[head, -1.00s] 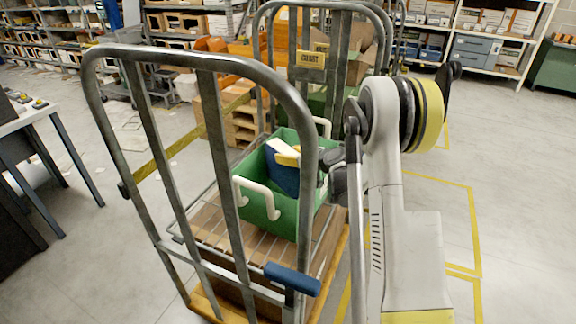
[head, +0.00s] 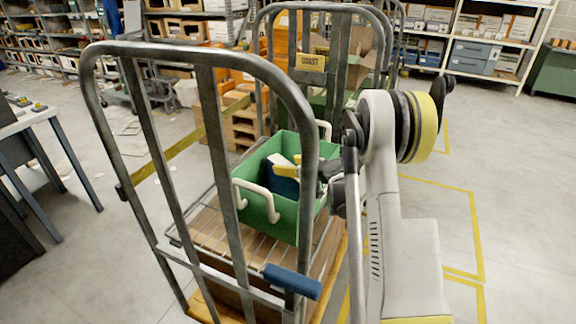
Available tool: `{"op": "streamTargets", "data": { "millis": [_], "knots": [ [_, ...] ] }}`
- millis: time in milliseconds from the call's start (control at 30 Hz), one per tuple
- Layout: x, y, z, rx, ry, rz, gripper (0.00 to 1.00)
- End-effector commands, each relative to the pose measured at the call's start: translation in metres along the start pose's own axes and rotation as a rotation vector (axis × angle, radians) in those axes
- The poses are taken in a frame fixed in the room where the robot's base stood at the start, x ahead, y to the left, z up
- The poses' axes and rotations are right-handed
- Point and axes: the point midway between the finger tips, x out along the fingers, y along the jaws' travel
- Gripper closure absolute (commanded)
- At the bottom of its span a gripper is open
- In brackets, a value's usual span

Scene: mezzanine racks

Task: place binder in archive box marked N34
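A dark blue item with a white upper edge, which looks like the binder (head: 284,187), is in the green crate (head: 262,207), low between its walls. My gripper (head: 300,168) reaches in from the right at the crate's rim, by the top of the blue item. Yellow parts show beside the white edge. The cart's upright bar hides part of the gripper, so its hold on the item cannot be made out. No box with a readable N34 mark shows.
The crate, with pale handles, sits on a wire shelf of a grey tube-frame cart (head: 210,75). A second cart with a yellow label plate (head: 310,62) stands behind. A table (head: 30,120) is at left. Racks (head: 495,45) line the back. Floor at right is clear.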

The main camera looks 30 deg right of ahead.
Motion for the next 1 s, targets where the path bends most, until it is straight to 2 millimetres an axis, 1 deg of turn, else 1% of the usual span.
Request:
{"op": "streamTargets", "data": {
  "millis": [300,367,500,800,900,1000],
  "knots": [
    [0.0,-0.001,0.002,0.002,-0.003,-0.003,0.29],
    [-0.001,-0.001,-0.001,0.003,-0.003,-0.003,0.29],
    [-0.009,-0.001,-0.014,0.002,-0.002,-0.002,0.29],
    [-0.082,0.001,-0.012,0.003,-0.002,0.002,0.29],
    [-0.101,0.0,-0.012,0.002,-0.002,0.001,0.29],
    [-0.114,0.0,-0.011,0.003,-0.001,0.0,0.29]
  ]
}}
